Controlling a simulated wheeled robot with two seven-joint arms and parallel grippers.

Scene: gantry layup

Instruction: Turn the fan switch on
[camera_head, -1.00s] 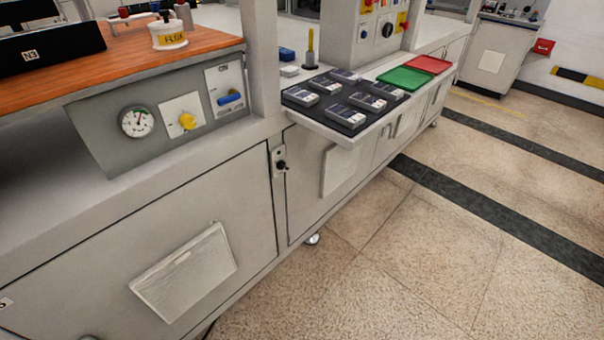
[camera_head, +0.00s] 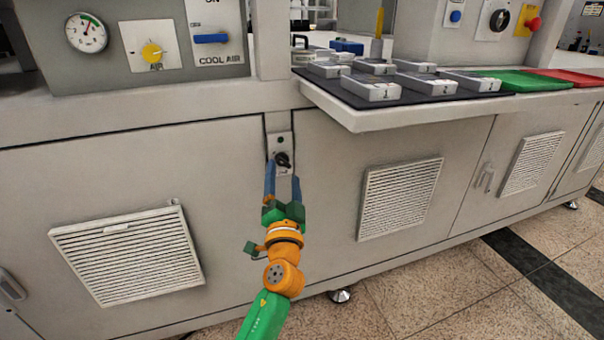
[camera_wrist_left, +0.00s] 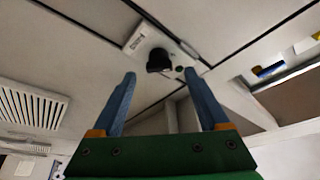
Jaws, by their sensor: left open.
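The fan switch is a black rotary knob (camera_head: 283,159) on a small light plate (camera_head: 280,141) on the cabinet front, below the bench edge. A small dark green dot sits on the plate above the knob. My left gripper (camera_head: 283,172) is open, its two blue fingers pointing at the plate, one on each side just below the knob. In the left wrist view the knob (camera_wrist_left: 159,60) shows beyond and between the open fingers (camera_wrist_left: 163,88). Nothing is between the fingertips. I cannot tell whether they touch the plate. My right gripper is not in view.
A tray shelf (camera_head: 400,117) with several grey boxes juts out at right above the knob. Vent grilles (camera_head: 401,198) flank the switch on the cabinet doors. A control panel with a gauge (camera_head: 87,33), yellow knob (camera_head: 152,53) and blue handle (camera_head: 211,38) is upper left.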

